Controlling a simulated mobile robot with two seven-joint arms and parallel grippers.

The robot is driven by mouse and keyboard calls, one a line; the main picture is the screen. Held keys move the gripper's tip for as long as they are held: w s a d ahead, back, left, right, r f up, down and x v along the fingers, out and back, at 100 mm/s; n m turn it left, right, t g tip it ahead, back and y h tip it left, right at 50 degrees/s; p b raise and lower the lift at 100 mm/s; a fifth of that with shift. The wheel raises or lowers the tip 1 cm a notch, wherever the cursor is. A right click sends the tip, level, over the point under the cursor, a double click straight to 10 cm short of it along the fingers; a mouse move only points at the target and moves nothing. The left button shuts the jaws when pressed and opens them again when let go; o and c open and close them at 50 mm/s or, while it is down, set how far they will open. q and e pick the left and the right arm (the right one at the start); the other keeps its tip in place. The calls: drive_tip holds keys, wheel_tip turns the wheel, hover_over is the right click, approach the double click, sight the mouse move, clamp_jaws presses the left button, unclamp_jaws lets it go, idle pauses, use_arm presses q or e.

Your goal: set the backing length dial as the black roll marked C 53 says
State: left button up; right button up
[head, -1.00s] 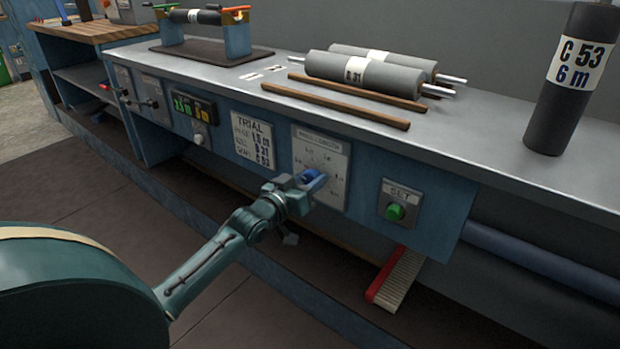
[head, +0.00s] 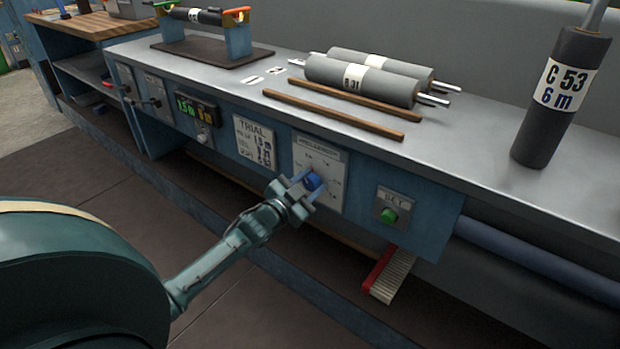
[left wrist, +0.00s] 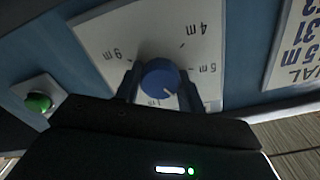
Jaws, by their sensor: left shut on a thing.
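The black roll marked C 53 (head: 545,125) stands upright at the right of the bench; its white label also reads 6 m. The backing length dial has a pale plate (head: 331,185) on the blue front panel and a blue knob (head: 313,181). My left gripper (head: 306,186) is shut on the knob, one finger on each side. In the left wrist view the knob (left wrist: 160,77) sits between the dark fingers, with a white mark toward the lower right. Upside-down metre labels ring it; the gripper hides the plate's lower part. My right gripper is out of view.
A green button (head: 389,215) on a grey plate is right of the dial. A TRIAL card (head: 257,142) and a lit display (head: 196,109) are to its left. Grey rolls (head: 362,82) and wooden strips (head: 333,110) lie on the bench top (head: 455,135).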

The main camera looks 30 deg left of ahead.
use_arm(q)
drive_tip(key=shift+m, duration=0.6)
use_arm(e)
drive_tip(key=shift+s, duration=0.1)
use_arm(q)
drive_tip(key=o, duration=1)
drive_tip(key=shift+s, duration=0.1)
drive_tip(key=shift+s+p, duration=0.35)
drive_tip(key=shift+s+a+p, duration=0.15)
drive_tip(key=shift+s+p, duration=0.3)
drive_tip(key=shift+s, duration=1.6)
drive_tip(key=shift+s+a+p, duration=0.2)
drive_tip(key=shift+s+p, duration=0.3)
drive_tip(key=shift+s, duration=1.55)
drive_tip(key=shift+s+a+p, duration=0.15)
drive_tip(key=shift+s+p, duration=0.3)
drive_tip(key=shift+s, duration=1.6)
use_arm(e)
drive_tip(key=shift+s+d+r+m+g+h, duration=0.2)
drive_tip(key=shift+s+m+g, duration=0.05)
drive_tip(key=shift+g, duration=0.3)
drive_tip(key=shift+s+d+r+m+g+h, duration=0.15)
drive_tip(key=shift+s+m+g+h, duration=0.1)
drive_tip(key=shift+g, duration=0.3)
